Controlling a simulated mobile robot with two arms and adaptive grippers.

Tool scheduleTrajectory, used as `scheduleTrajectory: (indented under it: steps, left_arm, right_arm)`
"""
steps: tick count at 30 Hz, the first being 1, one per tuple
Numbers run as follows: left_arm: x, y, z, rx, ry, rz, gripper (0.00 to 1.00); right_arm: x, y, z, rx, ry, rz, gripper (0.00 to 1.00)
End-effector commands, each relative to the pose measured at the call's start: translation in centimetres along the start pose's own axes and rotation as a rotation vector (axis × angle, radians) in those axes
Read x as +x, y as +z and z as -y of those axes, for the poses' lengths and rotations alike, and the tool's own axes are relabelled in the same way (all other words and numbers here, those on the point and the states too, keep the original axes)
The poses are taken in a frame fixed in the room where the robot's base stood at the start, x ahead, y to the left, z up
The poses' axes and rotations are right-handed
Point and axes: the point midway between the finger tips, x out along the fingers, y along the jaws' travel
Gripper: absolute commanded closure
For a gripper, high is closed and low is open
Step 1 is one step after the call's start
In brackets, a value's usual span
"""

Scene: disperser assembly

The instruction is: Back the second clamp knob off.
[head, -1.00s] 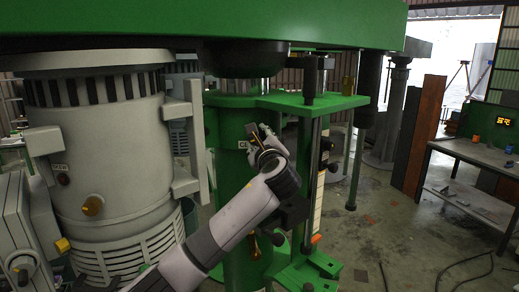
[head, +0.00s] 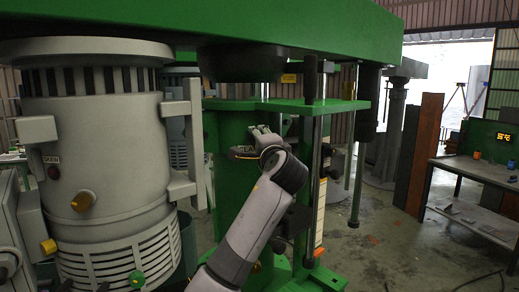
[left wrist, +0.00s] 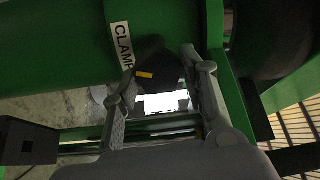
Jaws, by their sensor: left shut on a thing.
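The clamp knob (left wrist: 165,66) is dark with a yellow mark. It sits beside a white label reading CLAMP (left wrist: 121,46) on the green column (left wrist: 60,45) in the left wrist view. My left gripper (left wrist: 158,72) has its fingers on either side of the knob and is shut on it. In the head view my left gripper (head: 256,142) is at the green column (head: 229,120), below the green bracket plate. The knob is largely hidden there by the gripper and wrist. My right gripper is not in view.
A large grey machine body (head: 100,140) with yellow knobs stands left of the arm. A vertical dark rod and scale (head: 321,190) stand close to the right of my wrist. A green beam (head: 200,18) crosses overhead. A workbench (head: 480,170) is far right, with open floor before it.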

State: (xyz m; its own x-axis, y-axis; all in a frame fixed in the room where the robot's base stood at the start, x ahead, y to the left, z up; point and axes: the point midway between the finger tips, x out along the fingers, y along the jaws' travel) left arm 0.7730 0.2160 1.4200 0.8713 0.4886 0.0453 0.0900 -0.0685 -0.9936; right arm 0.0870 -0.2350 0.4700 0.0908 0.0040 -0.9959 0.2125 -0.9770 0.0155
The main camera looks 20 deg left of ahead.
Motion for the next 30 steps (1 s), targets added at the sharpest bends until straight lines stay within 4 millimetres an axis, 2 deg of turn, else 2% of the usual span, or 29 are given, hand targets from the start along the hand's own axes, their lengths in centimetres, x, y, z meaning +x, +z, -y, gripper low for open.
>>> scheduleTrajectory:
  steps: [1,12,30]
  left_arm:
    - [0.0,0.0,-0.6,-0.033,0.007,0.003,0.88]
    - [0.0,0.0,-0.6,-0.208,0.009,0.011,0.88]
    - [0.1,0.0,-0.6,-0.242,0.012,0.015,0.88]
  right_arm:
    - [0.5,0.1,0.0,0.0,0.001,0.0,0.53]
    - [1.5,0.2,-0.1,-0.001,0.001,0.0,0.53]
    - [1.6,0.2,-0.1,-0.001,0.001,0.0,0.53]
